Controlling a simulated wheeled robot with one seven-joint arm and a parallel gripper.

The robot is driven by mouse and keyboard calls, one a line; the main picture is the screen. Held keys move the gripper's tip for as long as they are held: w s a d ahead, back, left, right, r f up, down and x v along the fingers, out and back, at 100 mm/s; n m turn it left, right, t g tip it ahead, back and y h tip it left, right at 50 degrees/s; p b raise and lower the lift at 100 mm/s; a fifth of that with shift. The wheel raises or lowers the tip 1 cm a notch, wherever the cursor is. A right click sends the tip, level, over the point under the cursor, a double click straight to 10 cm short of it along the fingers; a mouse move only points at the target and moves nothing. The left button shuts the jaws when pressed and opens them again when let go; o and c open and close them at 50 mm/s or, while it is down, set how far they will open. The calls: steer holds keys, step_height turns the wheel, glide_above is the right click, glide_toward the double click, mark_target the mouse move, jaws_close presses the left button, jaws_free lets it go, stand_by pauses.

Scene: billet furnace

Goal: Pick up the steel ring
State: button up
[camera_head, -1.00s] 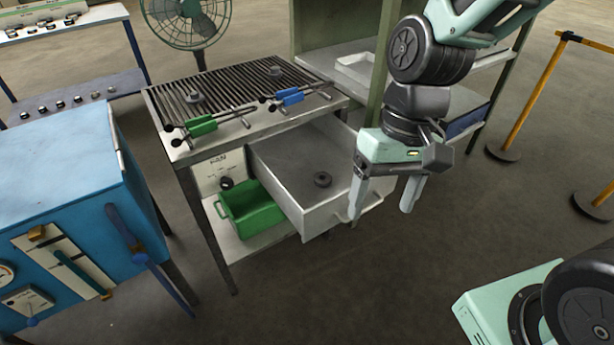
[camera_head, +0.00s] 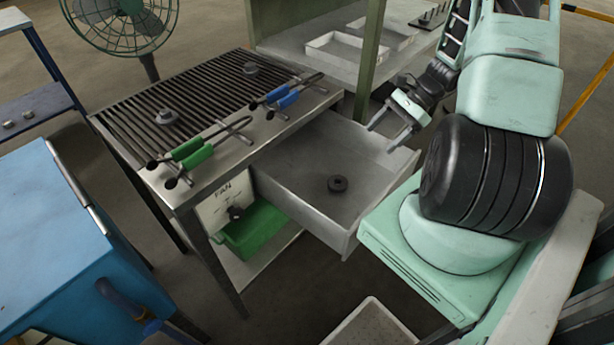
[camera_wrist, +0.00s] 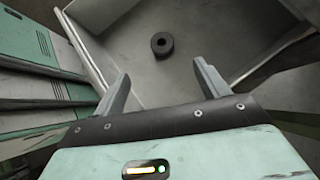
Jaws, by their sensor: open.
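The steel ring (camera_head: 337,184) is a small dark ring lying flat on the floor of an open grey drawer (camera_head: 294,182). It also shows in the wrist view (camera_wrist: 162,44), ahead of the fingers and roughly centred between them. My gripper (camera_head: 382,138) is open and empty, above and to the right of the drawer in the head view. In the wrist view my two fingers (camera_wrist: 163,84) point toward the ring with a clear gap to it. The drawer's wall shows along the left in the wrist view (camera_wrist: 86,58).
A slatted table (camera_head: 205,100) stands over the drawer, bearing green-handled tongs (camera_head: 196,154) and blue-handled tongs (camera_head: 288,97). A green post (camera_head: 370,60) and a shelf with white trays (camera_head: 345,48) stand behind. A blue cabinet (camera_head: 70,235) is at left.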

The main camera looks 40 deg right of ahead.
steer(key=p, duration=0.1)
glide_toward(341, 181)
steer(key=a+f, duration=0.1)
steer(key=w+a, duration=0.1)
steer(key=a, duration=0.1)
steer(key=shift+f+m, duration=0.3)
steer(key=shift+f, duration=0.1)
steer(key=shift+p+x, duration=0.55)
steer(key=shift+x, duration=2.4)
steer(key=shift+d+f, duration=0.15)
steer(key=c, duration=1.3)
